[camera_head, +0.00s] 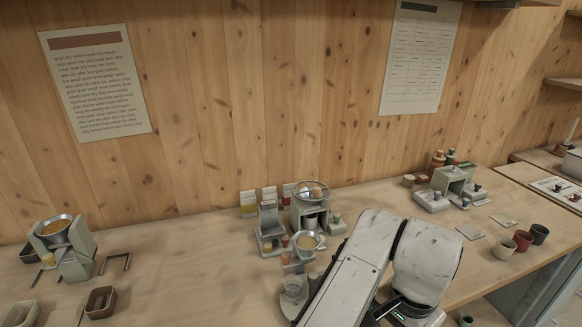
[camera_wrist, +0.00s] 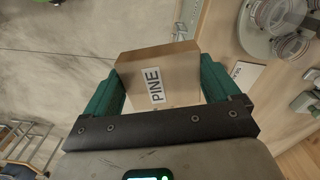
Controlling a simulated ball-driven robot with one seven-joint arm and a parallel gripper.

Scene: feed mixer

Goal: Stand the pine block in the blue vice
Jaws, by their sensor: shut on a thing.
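The pine block (camera_wrist: 152,62) is a light brown wooden block with a white label reading PINE. It shows in the wrist view, between the green fingers of my gripper (camera_wrist: 160,84). My gripper is shut on the block, with one finger at each side. The block is held out past the edge of the bench, with floor behind it in the wrist view. In the head view my arm covers the lower right middle, and I cannot make out the fingers or the block there. I see no blue vice in either view.
The wooden bench (camera_head: 190,268) runs along the plank wall. A grey mill with bowls (camera_head: 307,212) stands mid-bench, near my arm. A second machine with a grain bowl (camera_head: 62,240) stands at left. Several cups (camera_head: 523,240) stand at right. In the wrist view, glass dishes (camera_wrist: 290,45) lie at upper right.

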